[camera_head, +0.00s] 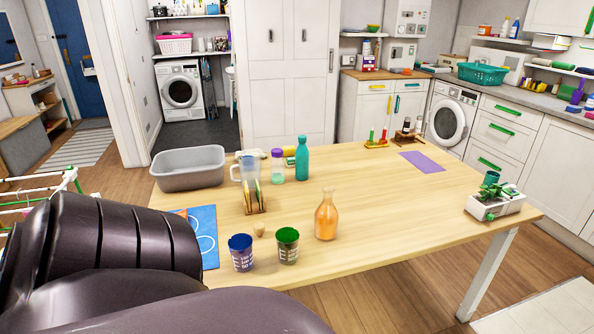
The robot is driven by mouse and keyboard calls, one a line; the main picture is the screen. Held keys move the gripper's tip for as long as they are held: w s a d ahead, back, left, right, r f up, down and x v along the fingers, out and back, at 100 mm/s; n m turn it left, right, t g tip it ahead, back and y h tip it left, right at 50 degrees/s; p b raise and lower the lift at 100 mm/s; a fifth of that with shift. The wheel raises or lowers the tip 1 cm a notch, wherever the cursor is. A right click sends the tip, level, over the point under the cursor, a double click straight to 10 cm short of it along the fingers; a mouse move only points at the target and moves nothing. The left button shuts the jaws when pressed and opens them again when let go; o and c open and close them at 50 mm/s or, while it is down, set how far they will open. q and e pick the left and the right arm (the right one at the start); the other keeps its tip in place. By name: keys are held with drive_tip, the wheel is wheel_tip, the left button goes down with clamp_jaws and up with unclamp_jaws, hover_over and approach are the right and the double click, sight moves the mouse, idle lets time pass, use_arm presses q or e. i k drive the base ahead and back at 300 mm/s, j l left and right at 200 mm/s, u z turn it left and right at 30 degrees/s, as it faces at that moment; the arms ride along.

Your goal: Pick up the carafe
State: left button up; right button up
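The carafe (326,216) looks like a clear bottle with a narrow neck and orange contents. Neither of my grippers is in view. A dark arm link of mine fills the lower left and hides part of the table's left side.
Behind are a wooden holder (254,199), a pitcher (246,168), a teal bottle (302,158) and a grey tub (188,167). A planter (495,203) stands far right; the table between is clear.

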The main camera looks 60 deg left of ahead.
sight(325, 217)
drive_tip(key=u, duration=1.75)
